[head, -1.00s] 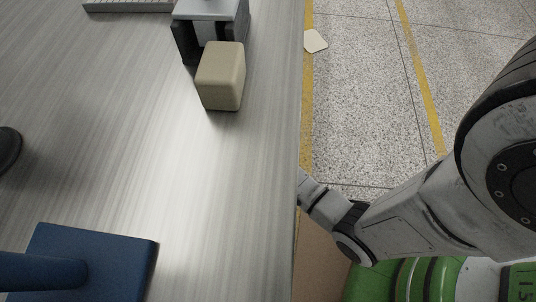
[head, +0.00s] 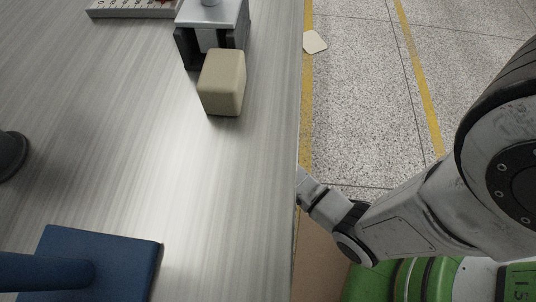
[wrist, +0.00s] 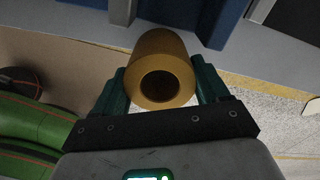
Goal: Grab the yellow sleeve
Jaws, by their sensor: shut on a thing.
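The yellow sleeve (wrist: 165,48) shows in the wrist view as a brownish-yellow hollow cylinder, its dark round opening facing the camera. My gripper (wrist: 160,72) has its two green fingers on either side of the sleeve and is shut on it. The sleeve's far end is hidden. In the head view, my arm reaches in from the right to beside the table's right edge. The gripper and sleeve are out of sight there.
A table (head: 130,130) fills the left of the head view. On it are a beige block (head: 222,82), a grey stand with black sides (head: 212,22) and a blue base (head: 95,262). A pale flat piece (head: 315,42) lies on the floor. Blue panels (wrist: 185,14) show in the wrist view.

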